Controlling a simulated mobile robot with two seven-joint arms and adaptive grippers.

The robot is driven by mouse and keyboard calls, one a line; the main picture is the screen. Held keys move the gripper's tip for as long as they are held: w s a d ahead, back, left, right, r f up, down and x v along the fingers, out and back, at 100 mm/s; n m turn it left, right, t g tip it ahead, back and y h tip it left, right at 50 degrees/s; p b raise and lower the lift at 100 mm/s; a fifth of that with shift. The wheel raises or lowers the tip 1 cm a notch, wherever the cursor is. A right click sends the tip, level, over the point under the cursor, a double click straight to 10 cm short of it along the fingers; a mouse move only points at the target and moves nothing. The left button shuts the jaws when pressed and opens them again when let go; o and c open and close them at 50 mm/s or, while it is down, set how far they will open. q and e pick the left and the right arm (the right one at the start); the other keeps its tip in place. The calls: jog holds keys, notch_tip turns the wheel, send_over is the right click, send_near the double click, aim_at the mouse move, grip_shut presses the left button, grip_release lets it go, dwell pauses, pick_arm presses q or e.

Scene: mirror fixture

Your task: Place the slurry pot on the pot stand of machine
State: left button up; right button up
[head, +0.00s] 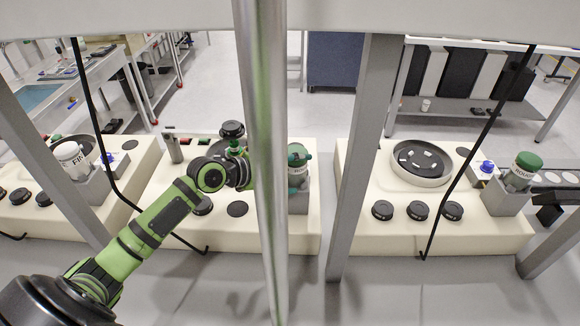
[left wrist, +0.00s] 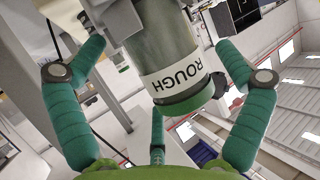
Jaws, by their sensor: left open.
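The slurry pot (left wrist: 172,55), with a white ROUGH label and a green cap, fills the middle of the left wrist view. My left gripper (left wrist: 140,40) is open, its teal fingers spread on both sides of the pot with visible gaps. In the head view the pot's green top (head: 298,150) shows just right of the pole, above the grey pot stand (head: 298,202) of the middle machine (head: 230,225). The pot appears to sit in the stand, but its base is hidden. The pole hides most of my left gripper. My right gripper is not in view.
A vertical metal pole (head: 262,150) crosses in front of my left wrist. A grey post (head: 362,150) stands to the right. The right machine (head: 430,220) holds another green-capped pot (head: 526,165); the left machine holds a white-capped pot (head: 70,157). Black cables hang in front.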

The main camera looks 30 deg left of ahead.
pick_arm(q)
jog(key=shift+s+a, duration=0.3)
jog(key=shift+s, duration=0.1)
jog(key=b+v, duration=0.3)
jog(key=v, duration=0.8)
jog(key=shift+r+b, duration=0.2)
jog(key=shift+b, duration=0.1)
